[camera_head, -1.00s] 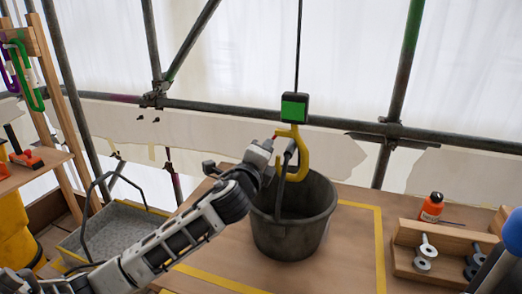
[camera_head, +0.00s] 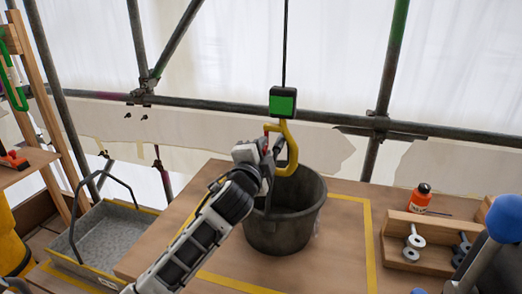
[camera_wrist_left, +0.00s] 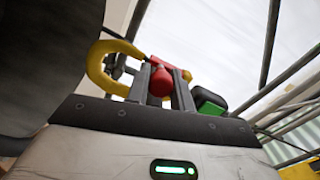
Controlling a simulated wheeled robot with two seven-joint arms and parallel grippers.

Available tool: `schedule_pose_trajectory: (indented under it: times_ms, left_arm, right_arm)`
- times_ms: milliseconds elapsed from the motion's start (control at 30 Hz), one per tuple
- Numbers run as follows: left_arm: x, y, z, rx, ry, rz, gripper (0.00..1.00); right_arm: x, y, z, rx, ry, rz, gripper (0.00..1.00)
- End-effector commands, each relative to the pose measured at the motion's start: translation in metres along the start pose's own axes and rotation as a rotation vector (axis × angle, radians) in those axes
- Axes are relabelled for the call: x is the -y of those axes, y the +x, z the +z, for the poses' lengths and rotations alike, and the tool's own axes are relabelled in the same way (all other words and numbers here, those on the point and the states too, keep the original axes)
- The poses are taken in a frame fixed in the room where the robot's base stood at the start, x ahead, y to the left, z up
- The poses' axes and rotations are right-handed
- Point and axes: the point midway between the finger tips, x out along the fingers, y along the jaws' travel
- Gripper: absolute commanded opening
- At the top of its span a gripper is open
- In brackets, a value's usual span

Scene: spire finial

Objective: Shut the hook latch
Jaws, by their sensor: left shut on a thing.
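The yellow hook (camera_head: 292,155) hangs under a green-faced block (camera_head: 283,102) on a dark cable, above the bucket. My left gripper (camera_head: 266,148) is at the hook's left side, shut on the red latch. In the left wrist view the red latch (camera_wrist_left: 161,82) sits between the two fingers, with the yellow hook (camera_wrist_left: 96,66) behind and to the left. The fingers partly hide the latch, so whether it closes the hook's mouth cannot be told. My right gripper is not in view.
The dark bucket (camera_head: 285,232) stands on the wooden table below the hook; a dark bar rises from it beside my gripper. A grey tray (camera_head: 108,240) is at left. An orange bottle (camera_head: 420,200) and a wooden rack (camera_head: 440,266) stand at right.

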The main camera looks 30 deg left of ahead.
Motion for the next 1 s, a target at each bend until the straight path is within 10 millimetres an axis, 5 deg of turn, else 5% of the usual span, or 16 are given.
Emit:
schedule_pose_trajectory:
  times_ms: [400,433,500,833,1000]
  left_arm:
    - [0.001,0.0,-0.001,-0.002,-0.011,-0.001,0.0]
    - [0.001,0.0,-0.001,-0.003,-0.011,-0.002,0.25]
    - [0.001,0.0,-0.001,-0.002,-0.011,-0.001,0.45]
    - [0.0,-0.002,-0.001,-0.002,-0.009,0.0,0.45]
    - [-0.002,-0.022,0.0,-0.002,-0.009,0.001,0.45]
  right_arm:
    - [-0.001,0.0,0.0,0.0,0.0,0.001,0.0]
    - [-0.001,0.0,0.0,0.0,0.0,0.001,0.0]
    - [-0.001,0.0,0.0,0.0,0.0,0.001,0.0]
    - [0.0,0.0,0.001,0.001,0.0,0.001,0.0]
    - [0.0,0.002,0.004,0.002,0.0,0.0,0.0]
